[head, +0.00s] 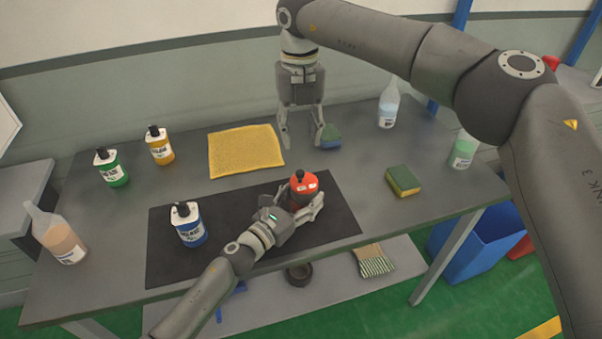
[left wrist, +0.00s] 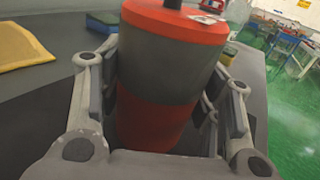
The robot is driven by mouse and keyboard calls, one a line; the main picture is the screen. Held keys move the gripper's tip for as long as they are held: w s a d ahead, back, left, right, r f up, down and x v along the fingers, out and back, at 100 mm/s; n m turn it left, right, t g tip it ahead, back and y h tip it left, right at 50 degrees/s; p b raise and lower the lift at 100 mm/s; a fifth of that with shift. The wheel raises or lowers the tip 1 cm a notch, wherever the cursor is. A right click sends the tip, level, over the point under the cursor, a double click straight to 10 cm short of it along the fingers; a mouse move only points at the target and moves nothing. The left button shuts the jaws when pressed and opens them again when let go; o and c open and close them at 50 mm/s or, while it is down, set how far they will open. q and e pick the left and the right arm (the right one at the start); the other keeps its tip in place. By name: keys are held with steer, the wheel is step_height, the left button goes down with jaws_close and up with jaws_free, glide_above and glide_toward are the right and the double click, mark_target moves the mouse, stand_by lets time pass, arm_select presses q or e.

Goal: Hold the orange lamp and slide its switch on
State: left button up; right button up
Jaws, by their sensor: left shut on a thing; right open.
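The orange lamp (head: 304,183) stands on the black mat (head: 170,268) towards its right end. In the left wrist view the lamp (left wrist: 165,75) is a cylinder with orange and dark grey bands, and a small dark piece and a red-and-white part on top. My left gripper (head: 308,205) is shut around the lamp's side, one finger on each side. My right gripper (head: 301,143) is open and empty, pointing down behind the lamp, near a blue-green sponge (head: 331,136). I cannot make out the switch's position.
A blue-labelled bottle (head: 188,225) stands on the mat's left. Green (head: 111,167) and yellow (head: 160,145) bottles stand farther back. A yellow cloth (head: 245,151) lies behind the mat; a sponge (head: 403,181) lies right. Clear bottles (head: 388,104) stand near the table's edges.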

mark_target(300, 171)
step_height(300, 171, down, 10)
steer(key=m, duration=0.7)
steer(key=shift+f+m, duration=0.25)
steer(key=shift+m, duration=0.15)
jaws_close()
stand_by(0.3)
